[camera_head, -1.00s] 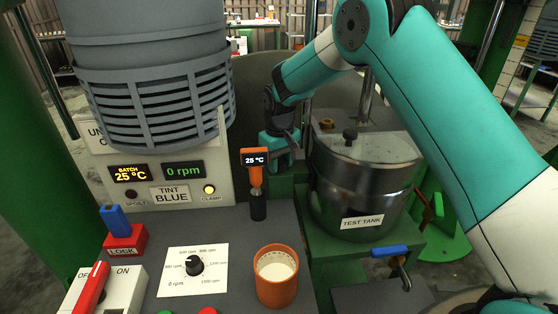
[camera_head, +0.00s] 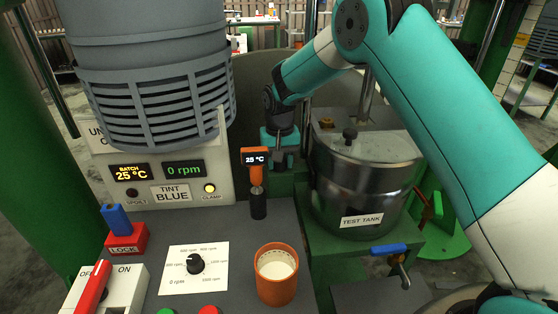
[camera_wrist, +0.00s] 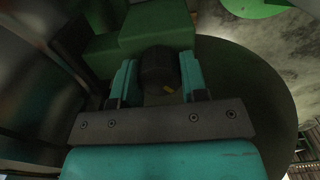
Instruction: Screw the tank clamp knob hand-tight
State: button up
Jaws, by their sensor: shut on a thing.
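The clamp knob (camera_wrist: 157,66) is a dark round knob with a small yellow mark, in front of a green block in the wrist view. My gripper (camera_wrist: 158,76) has its two teal fingers on either side of the knob and is shut on it. In the head view my gripper (camera_head: 280,150) is behind the orange thermometer and left of the tank; the knob cannot be made out there. The steel test tank (camera_head: 362,180) stands upright on its green support, its lid on. How tight the knob is cannot be seen.
The orange thermometer (camera_head: 255,166) stands close in front of my gripper. An orange cup (camera_head: 277,290) of white liquid is on the bench. A blue-handled valve (camera_head: 388,251) is below the tank.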

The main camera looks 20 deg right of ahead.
jog(key=shift+w+r, duration=0.1)
jog(key=o, duration=0.9)
notch_tip(320, 180, up, 17)
jog(key=shift+r+b, duration=0.15)
jog(key=shift+b, duration=0.75)
